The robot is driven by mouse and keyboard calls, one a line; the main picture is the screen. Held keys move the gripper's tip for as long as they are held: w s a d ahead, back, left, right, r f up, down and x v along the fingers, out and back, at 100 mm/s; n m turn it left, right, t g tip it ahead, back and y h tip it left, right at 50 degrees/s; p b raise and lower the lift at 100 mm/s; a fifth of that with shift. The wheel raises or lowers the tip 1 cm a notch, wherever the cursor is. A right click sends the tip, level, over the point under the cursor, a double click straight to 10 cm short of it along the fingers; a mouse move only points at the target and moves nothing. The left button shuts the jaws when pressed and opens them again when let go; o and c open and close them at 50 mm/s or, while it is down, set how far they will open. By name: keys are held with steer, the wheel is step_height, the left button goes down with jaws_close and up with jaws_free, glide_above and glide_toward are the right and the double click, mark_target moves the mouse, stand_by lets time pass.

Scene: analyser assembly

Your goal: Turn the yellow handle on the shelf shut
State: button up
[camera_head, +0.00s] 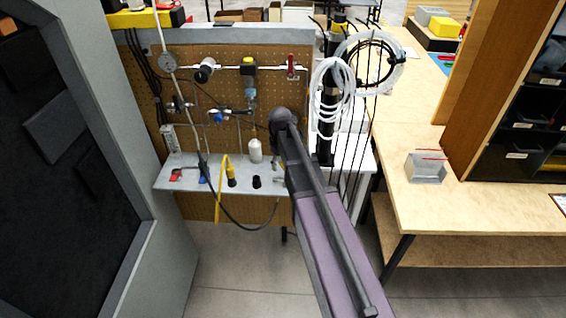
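The grey shelf (240,186) juts from the lower part of a brown pegboard panel. A long, thin yellow piece (222,190) stands at its front edge and runs down past it; I cannot tell if it is a handle or a hose. A short yellow-and-black part (231,177) stands beside it on the shelf. Another bit of yellow shows at the shelf's right, partly behind my arm. My dark and purple arm reaches up from the bottom right in front of the shelf's right end. My gripper cannot be made out; the arm hides that area.
Red (177,173) and blue (203,174) parts, a white bottle (255,151) and a black cap (256,182) are on the shelf. A gauge (168,61) and piping are above. A grey cabinet (150,250) stands left, a wooden table (430,203) right. The floor below is clear.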

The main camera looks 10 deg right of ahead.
steer(key=n, duration=0.2)
steer(key=s+a+n, duration=0.1)
steer(key=n, duration=0.1)
steer(key=shift+a, duration=0.1)
step_height(320, 180, up, 14)
steer(key=p, duration=1.5)
steer(key=s+f+m+b, duration=0.3)
steer(key=s+m, duration=0.1)
steer(key=s, duration=0.3)
steer(key=s+f+m+b, duration=0.2)
steer(key=s+m+b, duration=0.15)
steer(key=s, duration=0.25)
steer(key=s+f+m+b, duration=0.1)
steer(key=s+f+b, duration=0.1)
steer(key=f+b, duration=1.3)
steer(key=s+f+b, duration=0.2)
steer(key=f+b, duration=1.3)
steer(key=shift+a+f+m, duration=0.2)
steer(key=shift+a+m, duration=0.1)
steer(key=shift+m, duration=0.05)
stand_by(0.4)
